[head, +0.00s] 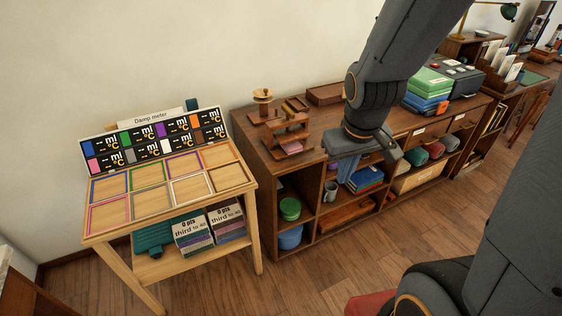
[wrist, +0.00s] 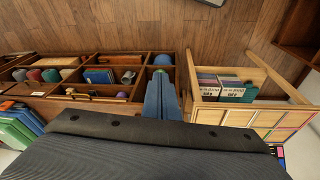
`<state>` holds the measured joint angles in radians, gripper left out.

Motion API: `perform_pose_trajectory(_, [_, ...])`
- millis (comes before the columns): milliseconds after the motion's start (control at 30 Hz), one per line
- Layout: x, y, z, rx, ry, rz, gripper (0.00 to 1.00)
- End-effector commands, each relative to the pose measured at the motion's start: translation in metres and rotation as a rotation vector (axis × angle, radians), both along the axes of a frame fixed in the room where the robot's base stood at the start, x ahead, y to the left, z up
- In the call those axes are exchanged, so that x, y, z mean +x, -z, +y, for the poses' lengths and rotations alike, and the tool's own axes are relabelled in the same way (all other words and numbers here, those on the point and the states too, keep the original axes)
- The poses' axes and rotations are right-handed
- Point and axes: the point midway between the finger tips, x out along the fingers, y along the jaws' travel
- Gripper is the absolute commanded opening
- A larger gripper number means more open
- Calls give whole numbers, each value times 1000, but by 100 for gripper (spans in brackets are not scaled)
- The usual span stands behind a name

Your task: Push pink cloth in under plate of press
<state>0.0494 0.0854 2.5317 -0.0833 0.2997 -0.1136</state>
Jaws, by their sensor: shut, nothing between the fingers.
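The press (head: 291,128) is a small brown wooden frame on top of the dark cabinet in the head view. The pink cloth (head: 292,147) lies low at its front; how far it reaches under the plate is too small to tell. My gripper (head: 346,178) is to the right of the press, apart from it, with its blue fingers pointing down in front of the cabinet shelves. In the wrist view my gripper (wrist: 161,78) is shut and empty. Neither press nor cloth can be made out in that view.
A wooden funnel stand (head: 263,100) and a brown tray (head: 325,94) stand near the press on the cabinet top. A light wooden table (head: 175,217) with coloured frames stands left. A green and blue stack (head: 427,92) stands right. Wooden floor (head: 330,278) is open in front.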

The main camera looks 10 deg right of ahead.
Motion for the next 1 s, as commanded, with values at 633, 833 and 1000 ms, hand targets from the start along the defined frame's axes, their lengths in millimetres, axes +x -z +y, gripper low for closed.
perform_pose_trajectory(633, [241, 188, -56, -535, -1395, -1015, 0])
perform_pose_trajectory(833, [222, 208, -47, -657, -1545, -1375, 0])
perform_pose_trajectory(1000, [206, 210, -46, -718, -1563, -1540, 0])
